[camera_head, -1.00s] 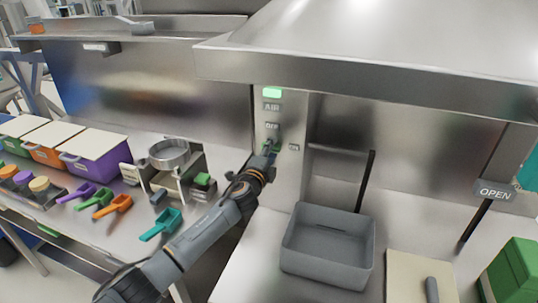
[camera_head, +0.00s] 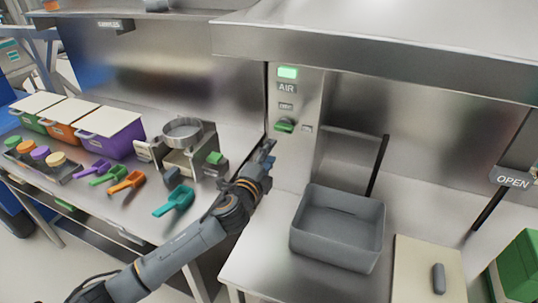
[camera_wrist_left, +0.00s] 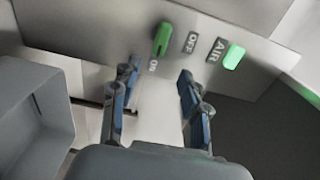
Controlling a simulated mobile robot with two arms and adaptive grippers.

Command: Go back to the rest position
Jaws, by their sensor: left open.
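My left gripper (camera_head: 266,152) is in front of the steel panel with the AIR label, just left of and below a green switch knob (camera_head: 285,126). In the left wrist view the two blue-padded fingers (camera_wrist_left: 155,100) are apart with nothing between them. The knob (camera_wrist_left: 162,40) shows beyond the fingertips, close to the ON label, and is not touched. A green lamp (camera_head: 288,72) is lit above the AIR label; it also shows in the left wrist view (camera_wrist_left: 234,57). My right gripper is not in view.
A grey bin (camera_head: 305,243) stands on the steel bench right of my arm. A cream board (camera_head: 412,270) and a green box (camera_head: 520,262) are further right. Colored scoops (camera_head: 175,201), a sieve stand (camera_head: 183,132) and lidded bins (camera_head: 112,140) are on the left bench.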

